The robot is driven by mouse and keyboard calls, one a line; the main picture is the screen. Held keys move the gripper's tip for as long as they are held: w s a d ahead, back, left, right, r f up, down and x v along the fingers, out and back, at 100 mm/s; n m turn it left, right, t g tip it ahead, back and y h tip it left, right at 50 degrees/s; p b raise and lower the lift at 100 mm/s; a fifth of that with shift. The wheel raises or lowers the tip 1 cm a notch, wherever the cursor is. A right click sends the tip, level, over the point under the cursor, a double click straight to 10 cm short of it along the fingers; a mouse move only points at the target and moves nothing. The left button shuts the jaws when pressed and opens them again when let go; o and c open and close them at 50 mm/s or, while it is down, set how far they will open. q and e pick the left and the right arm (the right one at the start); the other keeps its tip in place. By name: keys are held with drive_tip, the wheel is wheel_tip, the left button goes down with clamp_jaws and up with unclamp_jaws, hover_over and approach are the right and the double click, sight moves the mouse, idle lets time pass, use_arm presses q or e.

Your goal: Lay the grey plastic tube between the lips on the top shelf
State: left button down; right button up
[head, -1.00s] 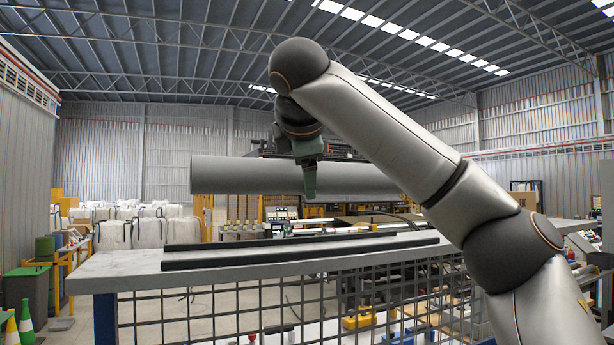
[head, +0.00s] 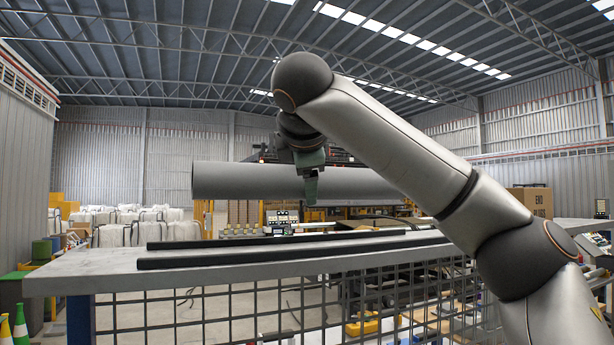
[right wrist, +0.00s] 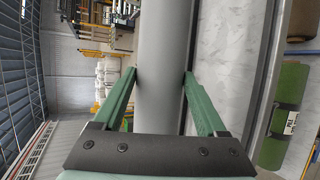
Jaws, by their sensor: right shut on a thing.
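The grey plastic tube (head: 240,181) hangs level above the top shelf (head: 85,275), clearly apart from it. Two dark lips (head: 285,255) run lengthwise along the shelf, with a narrow gap between them. My right gripper (head: 311,192) is shut around the tube near its middle. The right wrist view shows the tube (right wrist: 160,60) between the two green fingers (right wrist: 160,90). The tube's right part is hidden behind my right arm in the head view. My left gripper is in neither view.
A wire mesh panel (head: 230,315) hangs below the shelf's front edge. White bags (head: 170,232) stand on the floor behind at left. A cardboard box (head: 533,201) is at the right. The shelf top is clear apart from the lips.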

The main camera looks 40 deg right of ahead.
wheel_tip(320, 180, down, 6)
drive_tip(key=b, duration=0.5)
drive_tip(key=shift+f, duration=0.25)
drive_tip(key=shift+f+b, duration=0.75)
drive_tip(key=shift+b, duration=0.05)
drive_tip(key=shift+f, duration=0.2)
drive_tip(key=o, duration=1.5)
drive_tip(key=shift+f, duration=0.1)
drive_tip(key=shift+c, duration=0.2)
drive_tip(key=shift+o, duration=0.5)
drive_tip(key=shift+s+a, duration=0.1)
drive_tip(key=shift+a, duration=0.25)
drive_tip(key=r+b+v, duration=0.1)
drive_tip(key=v, duration=1.1)
drive_tip(key=shift+s+d, duration=0.1)
drive_tip(key=shift+d, duration=0.05)
